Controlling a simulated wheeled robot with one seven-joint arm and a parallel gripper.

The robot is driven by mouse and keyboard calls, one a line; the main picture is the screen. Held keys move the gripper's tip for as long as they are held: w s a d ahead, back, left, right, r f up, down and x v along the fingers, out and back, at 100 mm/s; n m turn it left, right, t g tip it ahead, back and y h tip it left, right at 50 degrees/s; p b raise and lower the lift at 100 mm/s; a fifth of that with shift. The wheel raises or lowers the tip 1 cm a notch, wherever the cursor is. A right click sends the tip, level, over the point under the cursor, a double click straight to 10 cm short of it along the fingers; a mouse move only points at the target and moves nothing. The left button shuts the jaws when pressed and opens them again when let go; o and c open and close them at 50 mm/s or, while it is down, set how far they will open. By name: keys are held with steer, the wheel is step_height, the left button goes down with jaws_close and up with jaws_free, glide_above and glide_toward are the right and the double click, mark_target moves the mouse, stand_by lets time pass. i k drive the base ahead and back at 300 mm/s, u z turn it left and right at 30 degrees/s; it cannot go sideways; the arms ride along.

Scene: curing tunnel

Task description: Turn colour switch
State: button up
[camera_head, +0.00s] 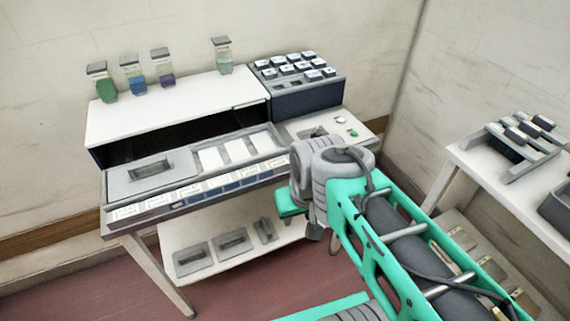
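The panel bears a pale round knob (340,120), a small green knob or button (353,132) and a dark recessed part (313,133). I cannot tell which of these is the colour switch. My teal and grey arm reaches up from the lower right. Its grey joint is just in front of the panel and covers the panel's front edge.
Grey handled pieces (232,244) lie on the lower shelf. A white side table (500,185) stands right.

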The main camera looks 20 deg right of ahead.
mark_target(315, 133)
steer(key=u, duration=0.05)
steer(key=k, duration=0.2)
steer(key=u, duration=0.5)
steer(key=i, duration=0.9)
steer(key=u, duration=0.65)
